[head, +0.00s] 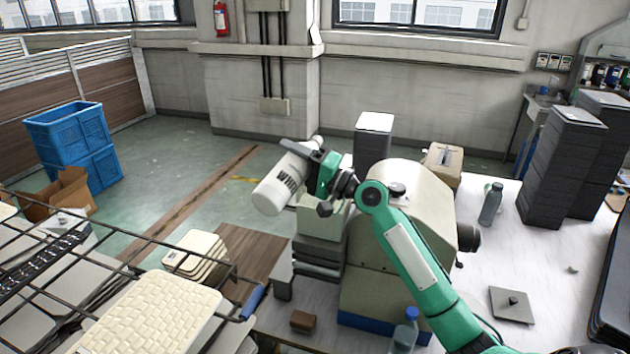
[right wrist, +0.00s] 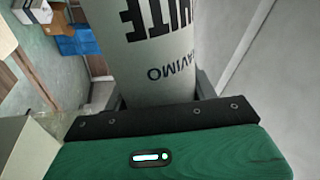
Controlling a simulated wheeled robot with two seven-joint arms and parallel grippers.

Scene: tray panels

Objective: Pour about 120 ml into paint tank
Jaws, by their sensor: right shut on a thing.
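A white bottle (head: 274,192) with dark lettering, "WHI" readable, is held tilted in the air, its wide end low to the left. My right gripper (head: 312,162) is shut on it; the fingers hide part of the bottle. In the right wrist view the bottle (right wrist: 155,60) shows between the fingers, reading "WHITE" in part. Its mouth and any flow are not visible. Just below the gripper is a pale box-like part (head: 320,218) on the beige machine's left side, which may be the paint tank; its inside is hidden. My left gripper is not in view.
The beige machine (head: 405,190) stands on a white table (head: 480,265). Dark stacks (head: 560,165) and a grey bottle (head: 490,205) stand to the right. A blue-capped bottle (head: 405,332) stands in front. A wire rack (head: 150,262) with pale panels is at left; blue crates (head: 70,130) stand on the floor.

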